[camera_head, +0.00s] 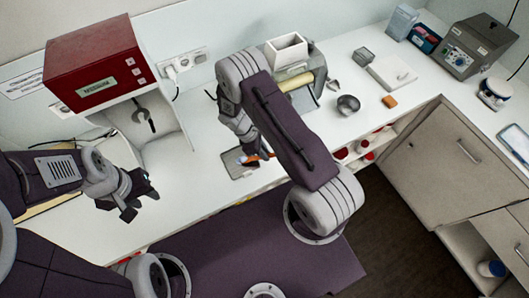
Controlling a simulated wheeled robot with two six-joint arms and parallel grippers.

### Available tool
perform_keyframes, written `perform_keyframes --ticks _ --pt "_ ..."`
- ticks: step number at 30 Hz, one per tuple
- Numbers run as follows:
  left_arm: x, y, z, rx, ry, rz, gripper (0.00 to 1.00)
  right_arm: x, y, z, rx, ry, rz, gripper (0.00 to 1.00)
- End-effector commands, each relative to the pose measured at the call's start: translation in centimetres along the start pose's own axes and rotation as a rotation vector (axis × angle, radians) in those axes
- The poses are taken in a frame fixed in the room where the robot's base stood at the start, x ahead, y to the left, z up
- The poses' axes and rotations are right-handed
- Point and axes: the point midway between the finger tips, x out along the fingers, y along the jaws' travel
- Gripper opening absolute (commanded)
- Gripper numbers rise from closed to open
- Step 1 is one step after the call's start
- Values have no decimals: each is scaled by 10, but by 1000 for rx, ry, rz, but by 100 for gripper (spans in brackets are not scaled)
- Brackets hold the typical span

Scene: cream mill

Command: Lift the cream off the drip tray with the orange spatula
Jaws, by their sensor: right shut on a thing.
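My right arm reaches across the middle of the camera_head view, and its gripper (246,146) points down over the counter. It is shut on the orange spatula (265,156), of which only a small orange part shows. A flat grey tray (238,174), seemingly the drip tray, lies just below this gripper. A small pale and blue patch shows by the gripper over the tray; I cannot tell whether it is cream. My left gripper (138,199) is open and empty above the counter at the left, apart from the tray.
A red-topped machine (95,65) stands at the back left. A grey mill with a white hopper (286,50) stands behind my right arm. A metal bowl (348,104), an orange block (389,102) and a white board (392,72) lie to the right. Counter between the machines is clear.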

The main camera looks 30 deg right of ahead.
Motion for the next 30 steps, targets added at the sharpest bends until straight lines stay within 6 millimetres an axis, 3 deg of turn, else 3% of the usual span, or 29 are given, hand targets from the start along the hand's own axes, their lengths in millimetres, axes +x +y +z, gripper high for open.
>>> perform_keyframes --ticks 11,30 --pt "-2 0 0 0 0 0 36 -2 -1 1 -1 -1 -1 0" --pt "-45 1 -5 0 0 0 36 -52 -3 24 -1 0 0 0"
